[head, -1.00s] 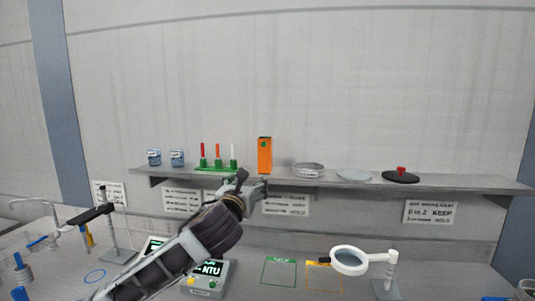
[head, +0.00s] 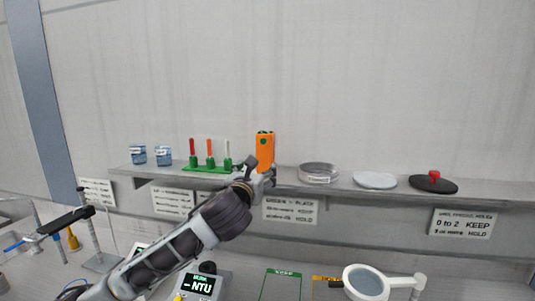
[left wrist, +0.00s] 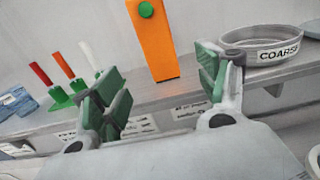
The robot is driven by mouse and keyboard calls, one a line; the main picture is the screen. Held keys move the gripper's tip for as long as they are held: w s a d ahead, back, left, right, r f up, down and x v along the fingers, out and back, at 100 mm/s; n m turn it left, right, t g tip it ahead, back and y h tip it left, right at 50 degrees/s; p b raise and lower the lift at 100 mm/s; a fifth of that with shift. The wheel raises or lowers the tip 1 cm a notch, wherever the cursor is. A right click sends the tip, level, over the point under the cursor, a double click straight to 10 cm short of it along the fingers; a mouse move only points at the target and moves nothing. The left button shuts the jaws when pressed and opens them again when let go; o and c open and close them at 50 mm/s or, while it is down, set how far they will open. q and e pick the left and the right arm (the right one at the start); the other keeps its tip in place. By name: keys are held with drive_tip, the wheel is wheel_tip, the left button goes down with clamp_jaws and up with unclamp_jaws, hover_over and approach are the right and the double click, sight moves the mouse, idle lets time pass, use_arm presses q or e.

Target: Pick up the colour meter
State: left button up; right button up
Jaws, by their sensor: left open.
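The colour meter appears to be the upright orange block with a green button (head: 264,146), standing on the wall shelf (head: 340,188). My left gripper (head: 258,168) is just in front of the meter's lower part in the head view and hides some of it. In the left wrist view the orange meter (left wrist: 154,38) stands beyond and between the two green-padded fingers of my open left gripper (left wrist: 162,80). The fingers do not appear to touch it. My right gripper is not in view.
On the shelf, a green rack with coloured sticks (head: 210,166) stands left of the meter and a round sieve marked COARSE (left wrist: 268,44) stands right. A white dish (head: 375,180) and a black disc with a red knob (head: 433,183) lie farther right. An NTU meter (head: 202,286) sits below.

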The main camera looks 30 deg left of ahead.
sight(264, 158)
use_arm(q)
drive_tip(key=p+x, duration=0.1)
drive_tip(key=x, duration=0.6)
drive_tip(key=shift+r, duration=0.15)
drive_tip(key=shift+w+a+p, duration=0.15)
drive_tip(key=shift+w+p, duration=0.25)
drive_tip(key=shift+w, duration=0.35)
idle(0.3)
drive_tip(key=shift+p+x, duration=0.75)
drive_tip(key=shift+x, duration=1.9)
